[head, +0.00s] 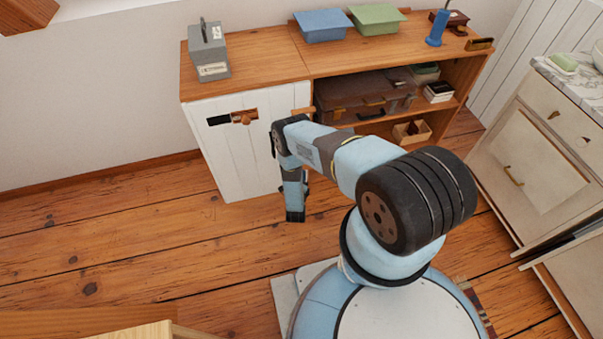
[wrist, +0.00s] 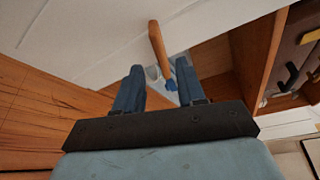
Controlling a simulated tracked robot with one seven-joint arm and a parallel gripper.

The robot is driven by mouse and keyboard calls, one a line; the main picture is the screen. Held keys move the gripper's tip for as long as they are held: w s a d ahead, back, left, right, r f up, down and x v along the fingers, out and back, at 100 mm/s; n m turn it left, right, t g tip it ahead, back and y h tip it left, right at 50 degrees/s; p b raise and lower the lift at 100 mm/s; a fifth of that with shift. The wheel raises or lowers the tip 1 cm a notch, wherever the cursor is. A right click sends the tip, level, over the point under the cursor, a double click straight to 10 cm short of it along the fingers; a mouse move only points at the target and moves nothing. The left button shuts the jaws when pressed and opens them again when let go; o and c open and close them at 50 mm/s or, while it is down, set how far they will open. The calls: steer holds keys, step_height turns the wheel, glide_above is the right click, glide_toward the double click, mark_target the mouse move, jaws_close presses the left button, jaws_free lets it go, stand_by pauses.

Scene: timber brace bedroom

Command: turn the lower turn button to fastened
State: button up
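A wooden turn button (wrist: 157,45) shows in the wrist view as a slim bar beside the edge of the white door. I take it for the lower one, though its place on the door is hard to judge. Its near end comes close to the gap between my fingertips; I cannot tell whether they touch. My gripper (wrist: 157,82) is open, with its two blue fingers apart. In the head view the white door (head: 232,165) is flush in the cabinet front, and a small wooden piece (head: 303,112) shows at its upper right edge. My arm hides the door edge below that.
The cabinet's open shelves, right of the door, hold a brown case (head: 365,93) and a small wooden box (head: 411,131). A grey box (head: 208,52), a blue bin (head: 322,24) and a green bin (head: 377,18) stand on top.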

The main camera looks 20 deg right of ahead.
steer(key=v, duration=0.9)
